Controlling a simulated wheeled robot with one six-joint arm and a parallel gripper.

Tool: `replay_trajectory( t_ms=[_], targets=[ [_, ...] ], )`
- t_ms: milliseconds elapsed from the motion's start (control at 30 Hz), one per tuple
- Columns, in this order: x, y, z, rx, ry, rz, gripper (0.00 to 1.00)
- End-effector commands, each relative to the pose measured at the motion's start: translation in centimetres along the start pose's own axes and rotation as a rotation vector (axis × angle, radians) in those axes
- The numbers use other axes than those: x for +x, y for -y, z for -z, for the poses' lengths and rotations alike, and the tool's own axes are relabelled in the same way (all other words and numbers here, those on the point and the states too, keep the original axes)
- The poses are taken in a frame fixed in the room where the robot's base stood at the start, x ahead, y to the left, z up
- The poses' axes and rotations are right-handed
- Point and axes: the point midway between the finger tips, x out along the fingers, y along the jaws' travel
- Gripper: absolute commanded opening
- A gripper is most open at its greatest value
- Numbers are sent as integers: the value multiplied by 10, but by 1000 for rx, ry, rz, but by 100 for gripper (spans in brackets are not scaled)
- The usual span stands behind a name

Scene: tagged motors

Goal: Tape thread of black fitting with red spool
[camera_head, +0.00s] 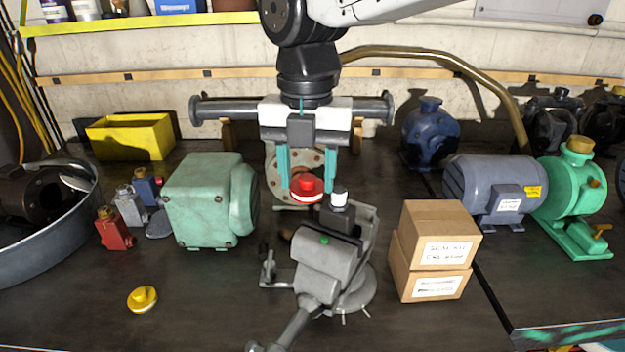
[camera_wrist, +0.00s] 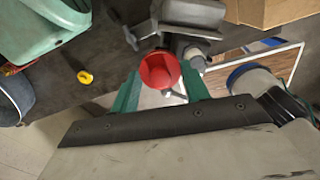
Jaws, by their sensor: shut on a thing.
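My gripper (camera_head: 307,184) has teal fingers shut on the red spool (camera_head: 306,188), which has a white band around its lower edge. The black fitting (camera_head: 337,218) stands upright in the grey vise (camera_head: 330,256), and its threaded top (camera_head: 339,197) looks white. In the head view the spool is just left of and about level with that top, with little or no gap; I cannot tell whether they touch. In the wrist view the red spool (camera_wrist: 160,69) sits between the fingers, below the vise (camera_wrist: 190,14).
A yellow spool (camera_head: 143,299) lies on the bench at the front left. Red (camera_head: 115,229), grey (camera_head: 130,206) and blue (camera_head: 146,187) fittings stand left of a green gearbox (camera_head: 200,205). Stacked cardboard boxes (camera_head: 435,245) stand right of the vise. A blue-grey motor (camera_head: 478,180) is behind them.

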Motion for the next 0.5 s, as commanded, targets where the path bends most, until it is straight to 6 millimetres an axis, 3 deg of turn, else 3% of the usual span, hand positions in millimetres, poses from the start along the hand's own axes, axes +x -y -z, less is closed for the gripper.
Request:
replay_trajectory(
  t_ms=[133, 500],
  targets=[
    [-1, 1, -15, 2, 1, 1, 31],
    [-40, 0, -13, 0, 2, -1, 31]
  ],
)
